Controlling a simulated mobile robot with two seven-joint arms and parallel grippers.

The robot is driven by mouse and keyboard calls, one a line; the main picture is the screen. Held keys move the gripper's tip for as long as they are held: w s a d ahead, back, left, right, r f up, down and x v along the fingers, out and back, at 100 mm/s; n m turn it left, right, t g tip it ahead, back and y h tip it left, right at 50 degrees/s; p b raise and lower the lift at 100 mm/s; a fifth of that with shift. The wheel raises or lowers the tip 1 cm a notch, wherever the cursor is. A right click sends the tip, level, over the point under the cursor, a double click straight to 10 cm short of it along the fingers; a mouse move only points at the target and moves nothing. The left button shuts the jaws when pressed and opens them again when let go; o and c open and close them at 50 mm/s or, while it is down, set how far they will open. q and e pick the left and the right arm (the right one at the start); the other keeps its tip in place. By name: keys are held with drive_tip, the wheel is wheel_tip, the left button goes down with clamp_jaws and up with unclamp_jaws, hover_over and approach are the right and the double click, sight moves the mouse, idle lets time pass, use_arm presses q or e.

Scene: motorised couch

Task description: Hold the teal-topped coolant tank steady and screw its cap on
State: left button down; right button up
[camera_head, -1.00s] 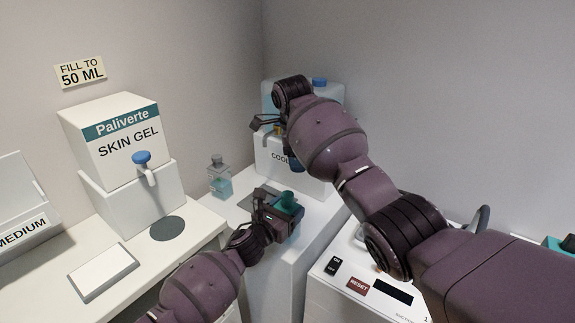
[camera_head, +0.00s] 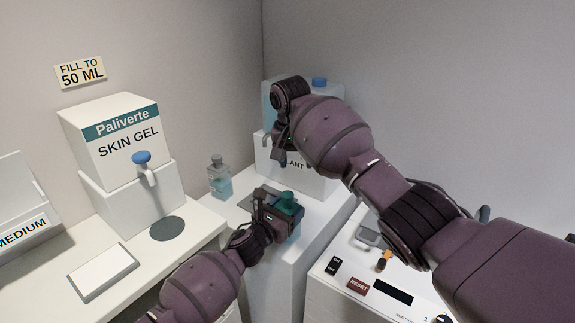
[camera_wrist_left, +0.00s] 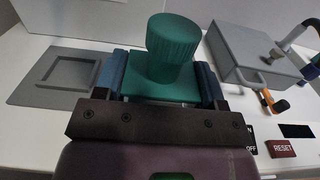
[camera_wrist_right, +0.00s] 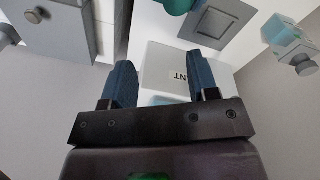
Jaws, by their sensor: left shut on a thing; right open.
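The coolant tank with the teal top (camera_wrist_left: 165,90) is upright at the front of the white counter. A ribbed teal cap (camera_wrist_left: 172,45) sits on its top; I cannot tell how tightly it is seated. The cap also shows in the head view (camera_head: 288,202). My left gripper (camera_head: 283,220) is shut on the tank, with one blue finger on each side. My right gripper (camera_wrist_right: 162,82) is open and empty, pointing down in front of the coolant dispenser (camera_head: 300,180), apart from the tank. The teal cap shows at the top edge of the right wrist view.
A grey plate with a square recess (camera_wrist_left: 66,72) lies beside the tank. A clear bottle (camera_head: 219,178) stands on the counter further left. A grey box (camera_wrist_left: 255,55) and a panel with a RESET button (camera_wrist_left: 281,148) are to the right.

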sight(288, 194)
drive_tip(key=n, duration=0.7)
drive_tip(key=s+a+n, duration=0.1)
drive_tip(key=n, duration=0.2)
drive_tip(key=shift+a+f, duration=0.1)
drive_tip(key=shift+f, duration=0.25)
drive_tip(key=n, duration=0.6)
drive_tip(key=shift+s+a+g+y, duration=0.25)
drive_tip(key=shift+a+g+y, duration=0.1)
drive_tip(key=shift+g+y, duration=0.05)
drive_tip(key=n, duration=0.5)
drive_tip(key=shift+f, duration=0.1)
drive_tip(key=shift+f, duration=3.95)
